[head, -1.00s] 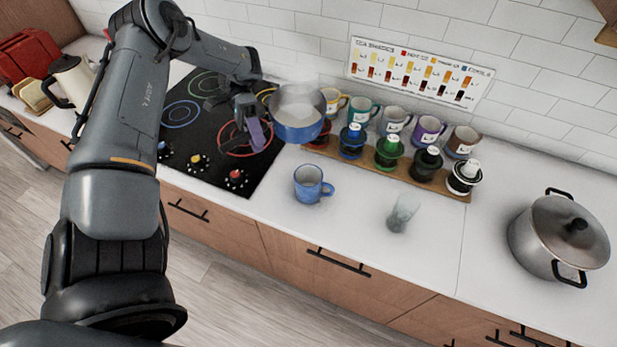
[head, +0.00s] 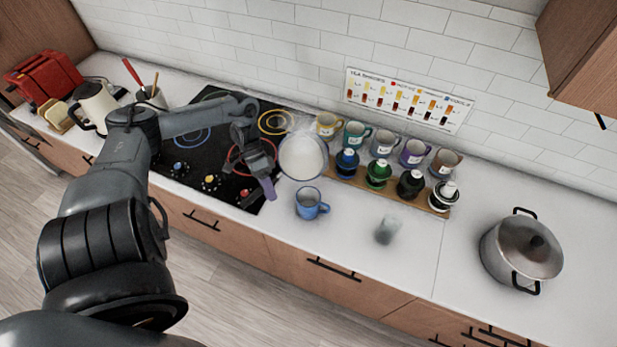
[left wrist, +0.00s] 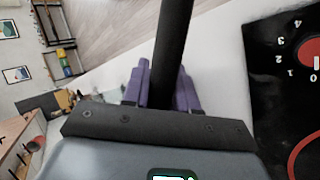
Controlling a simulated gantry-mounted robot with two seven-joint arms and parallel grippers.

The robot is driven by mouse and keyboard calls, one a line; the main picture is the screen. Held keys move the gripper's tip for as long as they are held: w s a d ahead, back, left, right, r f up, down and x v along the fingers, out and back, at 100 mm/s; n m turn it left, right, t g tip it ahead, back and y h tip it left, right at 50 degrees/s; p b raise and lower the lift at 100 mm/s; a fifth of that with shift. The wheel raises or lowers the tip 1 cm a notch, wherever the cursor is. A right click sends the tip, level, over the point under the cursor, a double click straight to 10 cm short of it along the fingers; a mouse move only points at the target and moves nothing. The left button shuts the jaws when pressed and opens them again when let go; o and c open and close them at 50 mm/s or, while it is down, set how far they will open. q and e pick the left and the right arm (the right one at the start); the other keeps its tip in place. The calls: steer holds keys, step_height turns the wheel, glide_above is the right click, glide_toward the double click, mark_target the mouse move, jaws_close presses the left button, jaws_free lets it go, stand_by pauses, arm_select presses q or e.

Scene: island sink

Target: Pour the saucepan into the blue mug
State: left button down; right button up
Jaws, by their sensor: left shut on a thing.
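The saucepan (head: 303,157) is in the head view above the counter at the cooktop's right edge. It is tilted, with its pale, whitish inside facing me; I cannot tell whether liquid is leaving it. My left gripper (head: 268,185) is to its left. In the left wrist view, the purple fingers (left wrist: 160,88) are shut on the dark handle (left wrist: 174,50). The blue mug (head: 308,204) stands upright on the counter just below the pan in the picture, its handle to the right. My right gripper is not in view.
A cloudy glass (head: 387,230) stands right of the blue mug. A lidded pot (head: 522,250) is far right. The cooktop (head: 215,150) lies left.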

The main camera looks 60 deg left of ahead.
arm_select(q)
steer(key=shift+d+f+t+y+p, duration=0.15)
steer(key=shift+f+t+y+p, duration=0.25)
steer(key=shift+y+p, duration=0.6)
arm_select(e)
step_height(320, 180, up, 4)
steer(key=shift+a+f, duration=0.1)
arm_select(q)
steer(key=shift+f+y, duration=0.35)
steer(key=shift+y, duration=0.15)
steer(key=shift+f+y, duration=0.1)
steer(key=shift+y, duration=0.4)
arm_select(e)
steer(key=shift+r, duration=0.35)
arm_select(q)
steer(key=shift+m+t+y, duration=0.3)
steer(key=shift+y, duration=0.1)
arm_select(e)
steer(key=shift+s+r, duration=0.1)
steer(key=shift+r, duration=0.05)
arm_select(q)
steer(key=shift+y, duration=0.3)
